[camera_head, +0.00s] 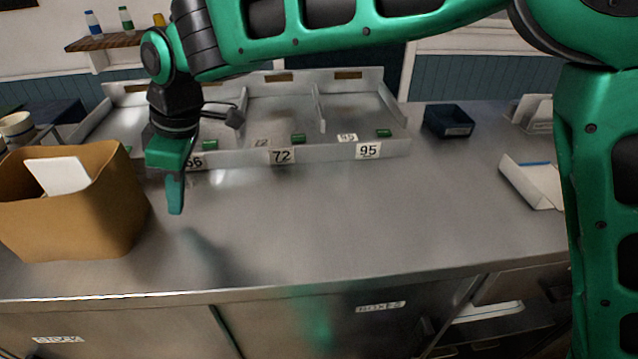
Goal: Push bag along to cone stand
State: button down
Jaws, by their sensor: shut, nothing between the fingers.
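A brown paper bag (85,215) stands upright on the steel counter at the left, with a white paper (58,175) sticking out of its open top. My gripper (175,208) points down just right of the bag, above the counter. Its fingers are shut and hold nothing. A gap shows between the fingers and the bag's right side. I cannot clearly make out a cone stand; a rack with a pale cup (17,127) stands behind the bag at the far left and may be it.
A dark blue bin (448,121) and a white paper tray (532,182) are at the right. The counter's middle (340,220) is clear to its front edge.

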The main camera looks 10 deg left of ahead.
jog(key=shift+d, duration=0.3)
notch_tip(320, 180, up, 12)
dwell(1.3)
